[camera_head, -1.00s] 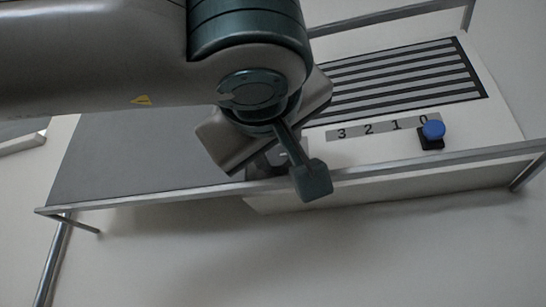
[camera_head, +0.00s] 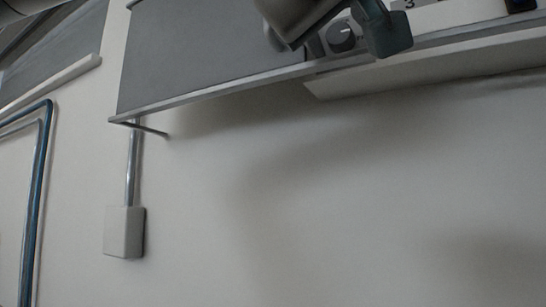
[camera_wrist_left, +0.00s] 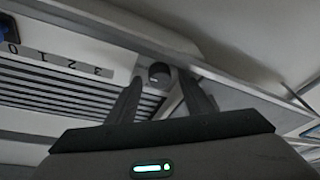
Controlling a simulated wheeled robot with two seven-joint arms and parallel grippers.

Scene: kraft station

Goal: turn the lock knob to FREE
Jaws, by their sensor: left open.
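The lock knob (camera_head: 341,37) is a round dark grey knob near the front edge of the panel, at the top of the head view. In the left wrist view the knob (camera_wrist_left: 159,74) shows between the two fingers. My left gripper (camera_wrist_left: 161,80) is open, with one finger on each side of the knob in that picture. I cannot tell whether they touch it. In the head view my left gripper (camera_head: 352,42) is partly cut off at the top. No FREE marking is readable. My right gripper is not in view.
A metal rail (camera_head: 210,95) runs along the panel's front edge, close to the knob. In the wrist view a number strip (camera_wrist_left: 60,60), dark slots (camera_wrist_left: 60,95) and a blue knob (camera_wrist_left: 8,28) lie to the left. A grey flat area (camera_head: 200,50) is left of the knob.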

